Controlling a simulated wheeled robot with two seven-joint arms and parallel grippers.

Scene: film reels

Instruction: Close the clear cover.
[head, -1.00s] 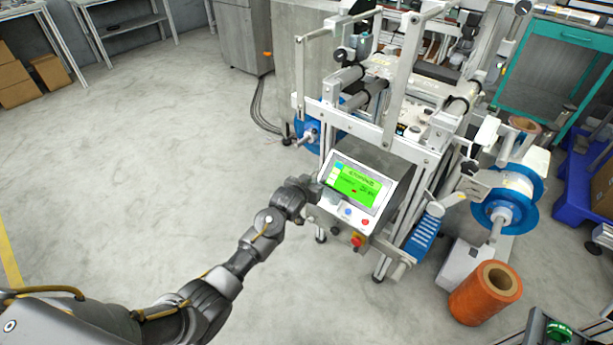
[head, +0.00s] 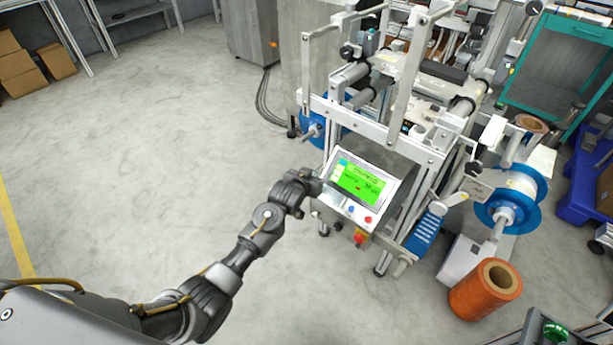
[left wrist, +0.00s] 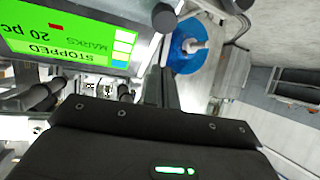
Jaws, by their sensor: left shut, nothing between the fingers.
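The clear cover stands raised on the machine. Its upright arms and top bar show in the head view, and I point at its right arm (head: 405,80). Its see-through panel is hard to make out. Below it is the control box with a green screen (head: 360,184); in the left wrist view the screen (left wrist: 70,35) reads "STOPPED", upside down. My left gripper (head: 314,184) is shut and empty at the left edge of the control box, below the cover. I cannot tell whether it touches the box. My right gripper is not in view.
Blue reels sit at the machine's left (head: 315,122) and right (head: 512,197). An orange roll (head: 486,290) stands on the floor at the lower right. A grey cabinet (head: 250,35) is behind. The floor left of the machine is clear.

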